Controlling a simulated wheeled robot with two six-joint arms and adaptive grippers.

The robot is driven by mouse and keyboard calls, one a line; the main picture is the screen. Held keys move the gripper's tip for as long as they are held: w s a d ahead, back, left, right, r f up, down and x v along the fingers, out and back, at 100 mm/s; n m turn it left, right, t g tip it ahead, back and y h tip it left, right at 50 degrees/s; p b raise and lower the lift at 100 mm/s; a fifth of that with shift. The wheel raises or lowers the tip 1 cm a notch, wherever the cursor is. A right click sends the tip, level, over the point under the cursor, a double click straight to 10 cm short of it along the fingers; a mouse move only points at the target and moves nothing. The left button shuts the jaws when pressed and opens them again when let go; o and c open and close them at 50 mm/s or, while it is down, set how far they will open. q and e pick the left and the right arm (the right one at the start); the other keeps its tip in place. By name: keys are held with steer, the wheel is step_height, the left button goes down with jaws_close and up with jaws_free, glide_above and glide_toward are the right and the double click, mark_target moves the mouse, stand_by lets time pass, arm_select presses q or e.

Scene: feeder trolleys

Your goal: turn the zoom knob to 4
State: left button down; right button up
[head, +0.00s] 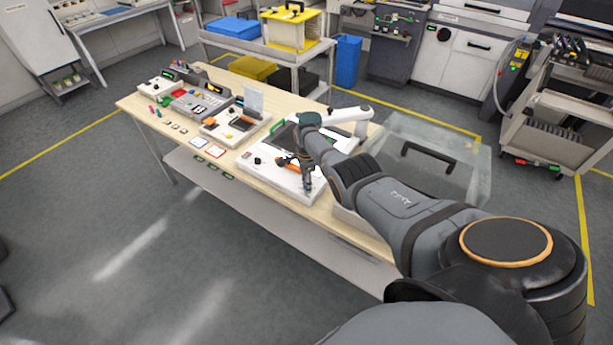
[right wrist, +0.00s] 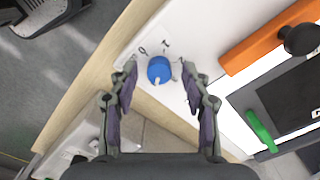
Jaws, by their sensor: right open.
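The blue knob (right wrist: 159,70) sits on the white device near its edge in the right wrist view. A pale pointer mark on it faces the bottom of that picture. Small dark print lies around its far side, too small to read surely. My right gripper (right wrist: 160,67) is open, with one fingertip on each side of the knob and a gap to each. In the head view my right gripper (head: 307,187) points down over the front right corner of the white device (head: 270,178) and hides the knob. My left gripper is not in view.
An orange bar (right wrist: 268,42) with a black knob (right wrist: 301,39) and a green handle (right wrist: 261,131) by a dark panel lie right of the gripper. Other panels (head: 228,128) fill the table's left side. A clear box (head: 420,150) stands behind my right arm.

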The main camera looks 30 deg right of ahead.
step_height(320, 180, up, 12)
stand_by(0.4)
steer(key=shift+s+f, duration=0.1)
steer(key=shift+f, duration=0.1)
